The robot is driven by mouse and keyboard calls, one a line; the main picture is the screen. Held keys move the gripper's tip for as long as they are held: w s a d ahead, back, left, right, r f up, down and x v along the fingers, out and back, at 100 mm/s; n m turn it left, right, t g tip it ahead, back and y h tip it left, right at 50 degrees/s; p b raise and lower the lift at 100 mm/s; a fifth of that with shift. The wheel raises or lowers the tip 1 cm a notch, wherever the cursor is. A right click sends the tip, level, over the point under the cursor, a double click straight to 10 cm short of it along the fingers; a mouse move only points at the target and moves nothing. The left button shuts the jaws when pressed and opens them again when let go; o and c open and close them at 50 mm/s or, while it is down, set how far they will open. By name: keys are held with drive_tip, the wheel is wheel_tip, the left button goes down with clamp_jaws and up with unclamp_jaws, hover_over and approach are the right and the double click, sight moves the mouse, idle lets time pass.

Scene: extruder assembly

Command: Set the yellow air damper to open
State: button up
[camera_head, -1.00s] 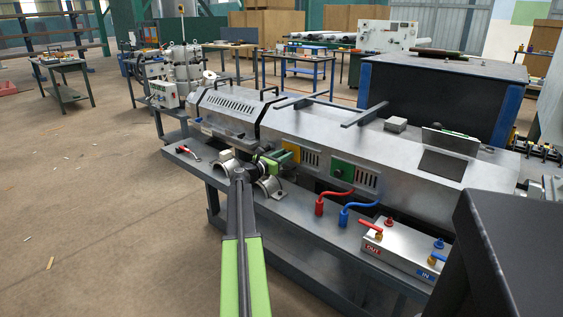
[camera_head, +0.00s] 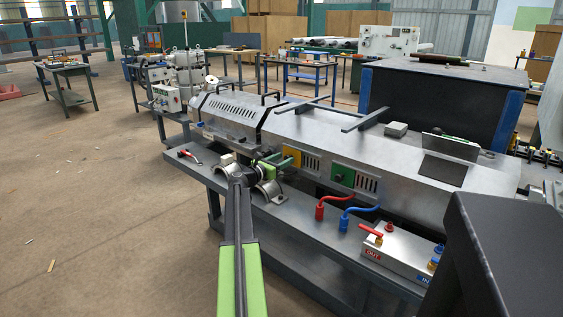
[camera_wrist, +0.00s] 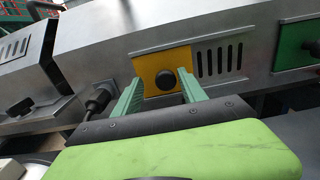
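The yellow air damper (camera_wrist: 148,66) is a yellow plate with a round black knob (camera_wrist: 166,79), set in the front of the long grey metal housing (camera_wrist: 105,45). A row of dark vent slots shows just right of it. My gripper (camera_wrist: 160,79) is open, with one green finger left of the knob and one right of it. I cannot tell whether either finger touches the knob or the plate. In the head view the yellow damper (camera_head: 294,154) sits just behind my gripper's fingers (camera_head: 282,162), which partly hide it.
A green damper plate (camera_head: 342,175) with its own slots is to the right. Red (camera_head: 320,211) and blue (camera_head: 344,218) hoses and a valve box (camera_head: 395,247) are on the lower shelf. Half-ring clamps (camera_head: 268,190) lie below my gripper.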

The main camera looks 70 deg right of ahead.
drive_tip(key=v, duration=1.7)
drive_tip(key=shift+a, duration=0.1)
